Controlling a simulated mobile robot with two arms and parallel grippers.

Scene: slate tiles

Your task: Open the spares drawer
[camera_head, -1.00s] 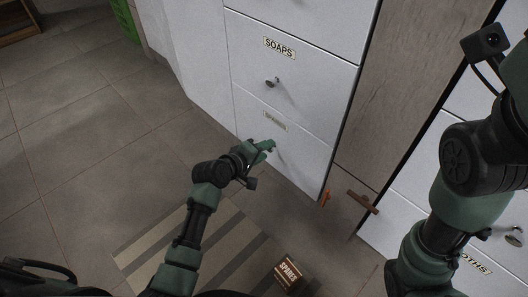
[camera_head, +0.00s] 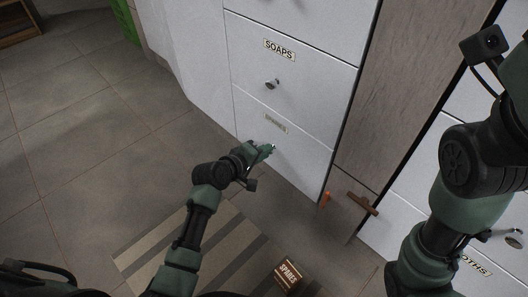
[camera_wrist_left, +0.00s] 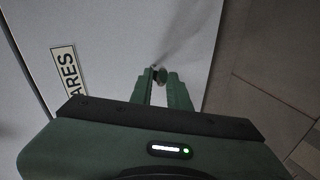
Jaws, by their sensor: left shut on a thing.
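The spares drawer (camera_head: 300,158) is the low white front under the soaps drawer, and it looks flush with the cabinet. Its label (camera_head: 275,122) is small in the head view; the wrist view shows the label (camera_wrist_left: 67,68) ending in "ARES". My left gripper (camera_head: 268,149) is at the drawer's front below the label. In the left wrist view its green fingers are shut on the round metal knob (camera_wrist_left: 161,75). The knob is mostly hidden by the fingers in the head view. My right arm is at the right edge; its gripper is out of view.
The soaps drawer (camera_head: 290,60) with its own knob (camera_head: 272,84) is above. A brown box marked SPARES (camera_head: 288,275) stands on the floor by a striped mat (camera_head: 135,258). A wooden handle (camera_head: 362,203) and an orange item (camera_head: 325,198) are at the right.

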